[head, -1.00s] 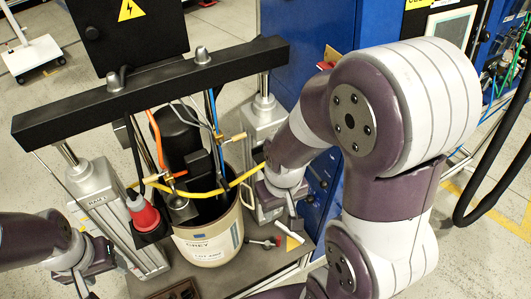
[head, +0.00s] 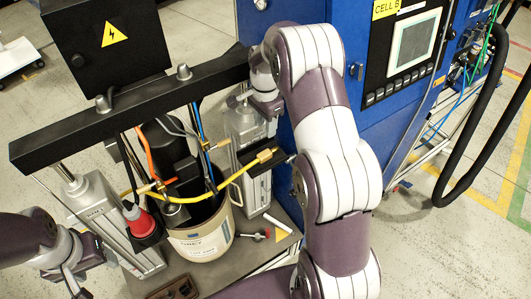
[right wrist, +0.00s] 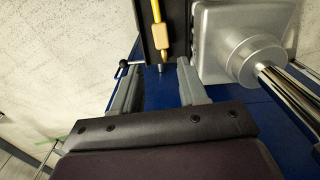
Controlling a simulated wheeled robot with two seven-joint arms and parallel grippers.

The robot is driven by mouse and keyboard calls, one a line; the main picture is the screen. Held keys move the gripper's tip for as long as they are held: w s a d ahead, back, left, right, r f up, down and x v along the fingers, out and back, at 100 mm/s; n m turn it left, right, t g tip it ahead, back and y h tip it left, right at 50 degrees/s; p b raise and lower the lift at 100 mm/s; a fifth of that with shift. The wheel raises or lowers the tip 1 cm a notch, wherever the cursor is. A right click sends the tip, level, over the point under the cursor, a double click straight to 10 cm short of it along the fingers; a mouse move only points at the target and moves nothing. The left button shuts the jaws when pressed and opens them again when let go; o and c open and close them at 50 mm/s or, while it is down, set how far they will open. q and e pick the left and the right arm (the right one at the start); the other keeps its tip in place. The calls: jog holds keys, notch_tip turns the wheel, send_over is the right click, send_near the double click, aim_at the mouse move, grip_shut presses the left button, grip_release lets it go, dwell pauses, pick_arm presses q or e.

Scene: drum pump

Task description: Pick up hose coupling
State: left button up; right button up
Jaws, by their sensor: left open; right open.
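The brass hose coupling (head: 266,156) is on the end of the yellow hose (head: 235,176), by a black holder (head: 254,174) right of the drum. It also shows in the right wrist view (right wrist: 159,43), beyond the gap between my fingers. My right gripper (head: 268,107) is above and behind the coupling in the head view; its fingers are hard to make out there. In the right wrist view my right gripper (right wrist: 158,84) is open and empty, its fingers apart from the coupling. My left gripper (head: 76,288) is open at the lower left, partly cut off.
A cream drum (head: 203,241) with pump and hoses stands under a black crossbeam (head: 130,103) on two grey columns. The right column (head: 243,150) is close to my right gripper. A blue cabinet (head: 350,70) stands behind.

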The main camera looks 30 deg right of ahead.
aim_at(265, 153)
notch_tip(265, 153, down, 12)
jog(key=p, duration=0.3)
jog(key=shift+a+r+p, duration=0.15)
jog(key=shift+r+p, duration=0.1)
jog(key=shift+p, duration=0.1)
jog(key=shift+w+f, duration=0.1)
jog(key=shift+f, duration=0.3)
jog(key=shift+r, duration=0.1)
grip_shut()
